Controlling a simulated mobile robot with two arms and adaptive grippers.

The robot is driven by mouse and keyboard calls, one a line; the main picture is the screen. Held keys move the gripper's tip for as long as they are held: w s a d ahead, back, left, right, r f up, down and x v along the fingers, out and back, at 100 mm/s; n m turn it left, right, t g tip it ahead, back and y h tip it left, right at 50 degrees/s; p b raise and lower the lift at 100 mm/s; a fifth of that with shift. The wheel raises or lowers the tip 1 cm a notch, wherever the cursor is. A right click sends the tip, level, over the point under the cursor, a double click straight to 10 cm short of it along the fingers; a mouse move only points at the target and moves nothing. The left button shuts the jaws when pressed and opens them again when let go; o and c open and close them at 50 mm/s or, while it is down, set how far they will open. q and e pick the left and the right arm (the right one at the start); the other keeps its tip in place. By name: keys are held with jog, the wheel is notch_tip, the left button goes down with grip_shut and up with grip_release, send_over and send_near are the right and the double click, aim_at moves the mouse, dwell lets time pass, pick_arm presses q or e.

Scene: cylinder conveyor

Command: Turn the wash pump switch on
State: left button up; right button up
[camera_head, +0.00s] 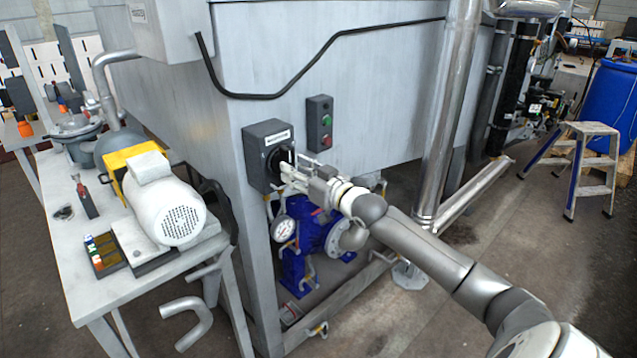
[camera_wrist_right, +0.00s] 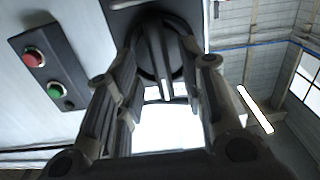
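The wash pump switch is a dark grey box (camera_head: 258,172) with a white label, unreadable here, on the front of the large metal tank. A black rotary knob (camera_wrist_right: 160,62) with a white line on its grip fills the top middle of the right wrist view. My right gripper (camera_head: 284,168) is at the knob, covering part of it in the head view. In the right wrist view the fingers (camera_wrist_right: 166,68) stand apart on either side of the knob's grip, with gaps showing. Contact cannot be told. My left gripper is not in view.
A small box with a green and a red button (camera_head: 320,123) sits just right of the switch. Below are a blue pump (camera_head: 312,240) and a gauge (camera_head: 283,229). A bench with a white motor (camera_head: 165,205) stands left. A step stool (camera_head: 580,160) stands far right.

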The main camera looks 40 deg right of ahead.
jog(key=s, duration=0.8)
jog(key=shift+s+d, duration=0.15)
jog(key=shift+d, duration=0.15)
dwell(0.3)
